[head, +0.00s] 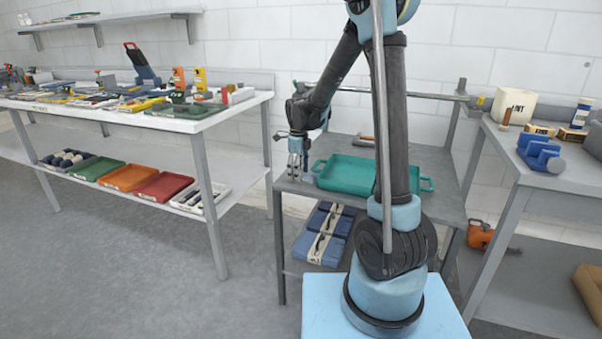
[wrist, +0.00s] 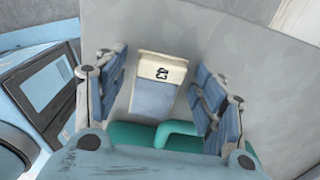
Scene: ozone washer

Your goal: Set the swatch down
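The swatch (wrist: 154,98), a small piece with a cream band bearing a black mark and a blue-grey part, shows in the wrist view on the grey table top (wrist: 240,50). My gripper (wrist: 158,75) is open over it, with one finger on each side and a visible gap to both edges. In the head view, my gripper (head: 296,165) points down just above the table, left of the green tray (head: 350,170). I cannot make out the swatch there. In the wrist view the green tray (wrist: 180,133) lies close beside the swatch's blue-grey end.
A hammer (head: 365,141) lies behind the tray. Folded blue bundles (head: 320,250) are on the shelf below. A cluttered white table (head: 190,125) stands to the left. A grey bench (head: 560,182) with a cream box (head: 514,106) and blue tool stands to the right.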

